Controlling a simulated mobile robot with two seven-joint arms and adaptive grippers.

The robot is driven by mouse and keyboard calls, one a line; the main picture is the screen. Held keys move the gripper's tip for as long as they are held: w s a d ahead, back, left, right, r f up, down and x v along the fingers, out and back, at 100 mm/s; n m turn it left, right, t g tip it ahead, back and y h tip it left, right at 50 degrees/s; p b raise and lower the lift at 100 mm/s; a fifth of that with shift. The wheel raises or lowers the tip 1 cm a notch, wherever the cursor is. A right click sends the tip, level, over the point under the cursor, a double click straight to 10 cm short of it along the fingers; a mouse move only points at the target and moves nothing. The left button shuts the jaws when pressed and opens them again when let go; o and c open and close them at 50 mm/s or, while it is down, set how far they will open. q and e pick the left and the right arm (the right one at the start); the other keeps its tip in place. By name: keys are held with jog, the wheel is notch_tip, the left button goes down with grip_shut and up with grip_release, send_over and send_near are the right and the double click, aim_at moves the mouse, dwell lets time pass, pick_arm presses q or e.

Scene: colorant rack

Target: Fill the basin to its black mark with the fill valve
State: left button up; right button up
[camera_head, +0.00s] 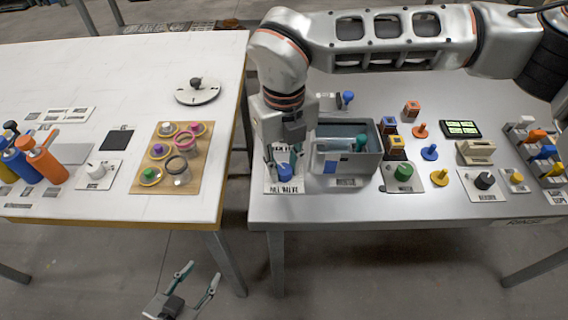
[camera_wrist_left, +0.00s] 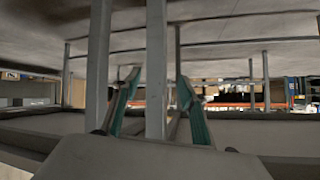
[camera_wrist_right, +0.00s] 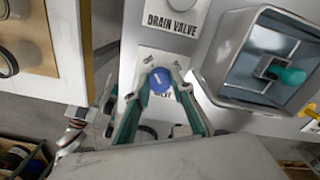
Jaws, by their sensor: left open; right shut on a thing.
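The blue fill valve knob (camera_head: 285,173) stands on its labelled plate at the left front of the grey table; it also shows in the right wrist view (camera_wrist_right: 159,80) with a white line on top. My right gripper (camera_head: 284,158) points down and is shut on this knob, one finger on each side. The grey basin (camera_head: 362,168) stands just right of it, with clear bluish liquid and a teal-topped piece (camera_wrist_right: 290,76) inside. I cannot make out the black mark or exact level. My left gripper (camera_head: 196,282) is open and empty, low in front of the tables.
A drain valve label (camera_wrist_right: 171,20) lies beyond the fill valve. A green knob (camera_head: 403,171), colored pegs and blocks crowd the table right of the basin. The white table (camera_head: 60,210) at left holds bottles and a wooden board (camera_head: 140,185). A gap separates the tables.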

aim_at(284, 168)
jog(key=shift+r+n, duration=0.35)
jog(key=shift+n, duration=0.15)
jog(key=shift+f+n+p, duration=0.2)
jog(key=shift+n+p, duration=0.2)
jog(key=shift+p, duration=0.05)
jog(key=shift+f, duration=0.1)
jog(key=o, duration=1.1)
pick_arm(q)
jog(key=shift+s+a+f, duration=0.25)
jog(key=shift+s+f, duration=0.3)
jog(key=shift+s, duration=0.1)
pick_arm(e)
notch_tip(284, 168, up, 12)
pick_arm(q)
jog(key=shift+r, duration=0.1)
